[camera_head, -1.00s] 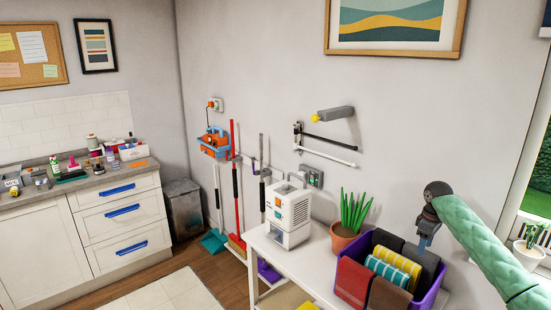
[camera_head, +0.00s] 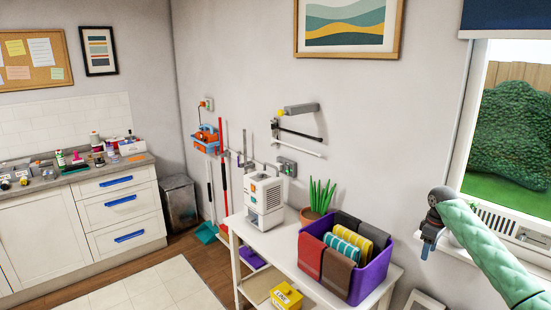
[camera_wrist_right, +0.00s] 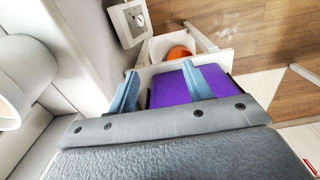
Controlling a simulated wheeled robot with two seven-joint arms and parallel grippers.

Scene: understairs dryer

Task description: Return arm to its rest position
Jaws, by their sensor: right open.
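My right arm, in a green quilted sleeve, comes in from the lower right of the head view. Its gripper (camera_head: 427,248) hangs downward, empty, right of the purple bin and in front of the window sill. In the right wrist view, its two blue-grey fingers (camera_wrist_right: 162,78) stand apart with nothing held between them. A purple surface (camera_wrist_right: 172,90) shows beyond and between the fingers; I cannot tell how far off it is. My left gripper is not in view.
A purple bin (camera_head: 375,282) of rolled towels stands on the white table (camera_head: 285,262) beside a potted plant (camera_head: 318,197) and a white appliance (camera_head: 264,201). A window sill (camera_head: 458,253) lies right. A wall-mounted rail (camera_head: 300,141) sticks out.

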